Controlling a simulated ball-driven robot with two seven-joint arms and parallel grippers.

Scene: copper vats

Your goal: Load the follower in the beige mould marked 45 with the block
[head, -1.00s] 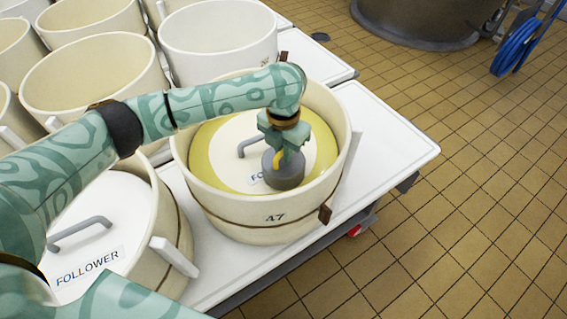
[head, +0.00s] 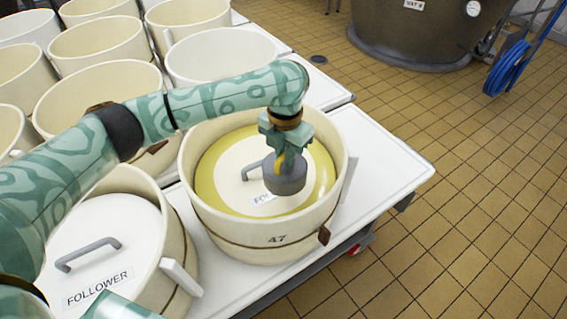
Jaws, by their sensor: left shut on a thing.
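A beige mould marked 47 (head: 235,239) stands on a white table in the middle of the head view. Inside it lies a cream and yellow follower (head: 225,180) with a grey handle and a partly hidden label. My left gripper (head: 284,158) is shut on the yellow handle of a grey round block (head: 285,178), over the right part of this follower. I cannot tell whether the block touches it. Another beige mould (head: 178,240), at the lower left, holds a white follower (head: 115,232) with a grey handle; its number does not show. My right gripper is not in view.
Several open, empty beige moulds (head: 85,92) stand close together at the back left. The white table (head: 385,165) has bare room right of mould 47. A large dark vat (head: 415,35) and a blue hose (head: 510,67) stand beyond the tiled floor.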

